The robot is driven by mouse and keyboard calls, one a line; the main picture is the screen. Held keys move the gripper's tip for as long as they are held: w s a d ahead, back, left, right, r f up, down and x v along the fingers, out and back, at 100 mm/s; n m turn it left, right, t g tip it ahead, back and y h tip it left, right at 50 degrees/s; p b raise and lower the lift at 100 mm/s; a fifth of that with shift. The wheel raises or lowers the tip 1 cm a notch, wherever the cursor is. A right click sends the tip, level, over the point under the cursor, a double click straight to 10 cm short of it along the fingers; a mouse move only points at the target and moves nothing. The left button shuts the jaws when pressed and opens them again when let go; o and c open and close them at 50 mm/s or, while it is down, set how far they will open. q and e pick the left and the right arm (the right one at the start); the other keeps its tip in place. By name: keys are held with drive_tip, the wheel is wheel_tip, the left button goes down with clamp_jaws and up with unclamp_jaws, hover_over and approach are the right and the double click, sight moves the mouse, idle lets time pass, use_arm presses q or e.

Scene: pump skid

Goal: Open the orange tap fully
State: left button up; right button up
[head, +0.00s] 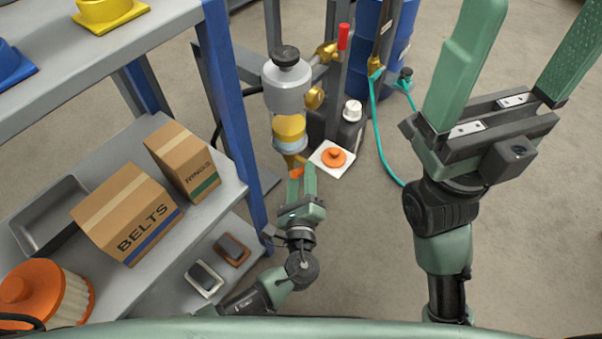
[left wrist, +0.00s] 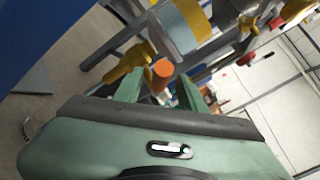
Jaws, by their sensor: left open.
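The orange tap (head: 296,173) is at the lower end of the brass drain fitting, under the filter bowl (head: 289,128). My left gripper (head: 303,177) is open, its fingertips right at the tap. In the left wrist view the tap's round orange end (left wrist: 162,70) appears between the two green fingers (left wrist: 160,90), with brass pipework (left wrist: 128,62) to its left. I cannot tell whether the fingers touch it. The head view partly hides the tap behind the fingertips. My right gripper (head: 540,28) is open and empty, raised at the right.
A red-handled brass valve (head: 343,38), a teal hose (head: 381,145) and a blue drum (head: 402,30) are behind. Shelves (head: 232,185) with boxes stand left. Floor at the right is clear.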

use_arm(q)
drive_tip(key=shift+w, duration=0.7)
clamp_jaws()
drive_tip(key=shift+s, duration=0.1)
idle(0.9)
